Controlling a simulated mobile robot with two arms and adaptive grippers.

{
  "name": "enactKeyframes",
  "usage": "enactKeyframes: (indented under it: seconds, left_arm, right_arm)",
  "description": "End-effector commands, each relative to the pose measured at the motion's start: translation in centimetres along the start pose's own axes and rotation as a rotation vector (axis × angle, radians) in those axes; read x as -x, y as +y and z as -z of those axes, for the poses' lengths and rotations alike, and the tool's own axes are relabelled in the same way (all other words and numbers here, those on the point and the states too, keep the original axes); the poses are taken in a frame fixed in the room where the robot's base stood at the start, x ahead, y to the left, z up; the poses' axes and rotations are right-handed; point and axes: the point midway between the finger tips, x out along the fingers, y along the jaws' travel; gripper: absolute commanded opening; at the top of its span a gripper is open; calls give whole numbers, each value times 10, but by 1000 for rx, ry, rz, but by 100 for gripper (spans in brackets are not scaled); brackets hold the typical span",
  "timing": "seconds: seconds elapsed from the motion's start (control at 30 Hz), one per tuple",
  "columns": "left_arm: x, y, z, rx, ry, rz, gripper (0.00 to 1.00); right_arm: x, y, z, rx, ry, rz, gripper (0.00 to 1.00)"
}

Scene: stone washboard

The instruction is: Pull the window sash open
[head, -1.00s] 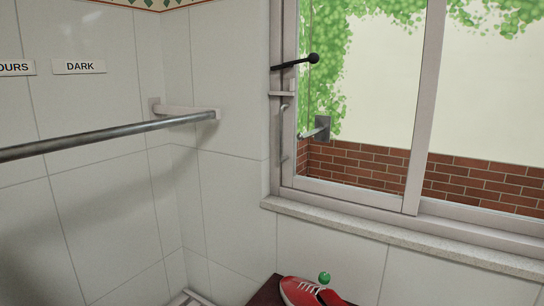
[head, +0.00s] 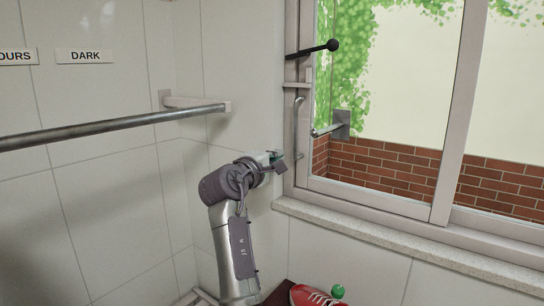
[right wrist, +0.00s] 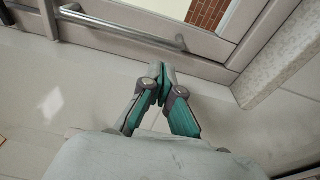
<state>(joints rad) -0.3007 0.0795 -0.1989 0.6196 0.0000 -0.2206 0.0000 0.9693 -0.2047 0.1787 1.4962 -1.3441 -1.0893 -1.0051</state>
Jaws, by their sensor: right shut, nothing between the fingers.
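The window sash (head: 453,130) is a pale-framed pane in the window, with greenery and a brick wall behind the glass. A slim vertical pull handle (head: 297,125) is on its left edge. The handle also shows as a grey bar (right wrist: 120,37) in the right wrist view. My right gripper (head: 277,160) is just left of and below the handle, close to the window frame. In the right wrist view its teal-padded fingers (right wrist: 161,76) are shut together, empty and apart from the bar. My left gripper is not in view.
A black lever with a ball knob (head: 331,45) sticks out above the handle. A stone sill (head: 390,244) runs below the window. A metal rail (head: 110,125) crosses the tiled wall at left. A red shoe (head: 312,296) lies below the sill.

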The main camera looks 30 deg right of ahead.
Motion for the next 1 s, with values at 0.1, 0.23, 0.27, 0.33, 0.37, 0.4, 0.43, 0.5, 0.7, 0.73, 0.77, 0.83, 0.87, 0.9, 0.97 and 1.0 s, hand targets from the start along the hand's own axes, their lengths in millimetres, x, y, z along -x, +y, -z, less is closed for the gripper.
enactKeyframes:
  seconds: [0.1,0.23,0.27,0.33,0.37,0.4,0.43,0.5,0.7,0.73,0.77,0.83,0.87,0.9,0.97,1.0]
  left_arm:
    - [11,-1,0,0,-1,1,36]
    - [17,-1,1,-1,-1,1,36]
    - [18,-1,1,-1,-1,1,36]
    - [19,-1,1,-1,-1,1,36]
    - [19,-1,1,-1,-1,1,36]
    - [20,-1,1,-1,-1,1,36]
    - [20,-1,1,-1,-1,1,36]
    - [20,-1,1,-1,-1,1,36]
    - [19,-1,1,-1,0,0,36]
    - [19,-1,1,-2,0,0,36]
    - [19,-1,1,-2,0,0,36]
    - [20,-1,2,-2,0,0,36]
    - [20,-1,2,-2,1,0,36]
    - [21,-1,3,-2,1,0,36]
    - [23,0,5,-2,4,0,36]
    - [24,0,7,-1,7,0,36]
  right_arm:
    - [-23,4,0,2,-1,0,0]
    - [-42,2,0,2,0,0,0]
    - [-45,2,0,2,0,1,0]
    - [-51,1,0,0,0,0,0]
    - [-53,1,0,0,1,0,0]
    - [-55,0,0,0,2,0,0]
    - [-55,0,1,0,2,0,0]
    - [-56,0,1,-1,3,0,0]
    - [-56,-1,1,-1,3,0,0]
    - [-56,-1,1,-1,3,0,0]
    - [-56,-1,1,-1,3,0,0]
    - [-57,0,0,-1,2,0,0]
    - [-58,0,0,-1,2,0,0]
    - [-60,0,-2,-1,2,1,0]
    - [-64,0,-4,0,1,1,0]
    - [-68,1,-7,0,-1,0,0]
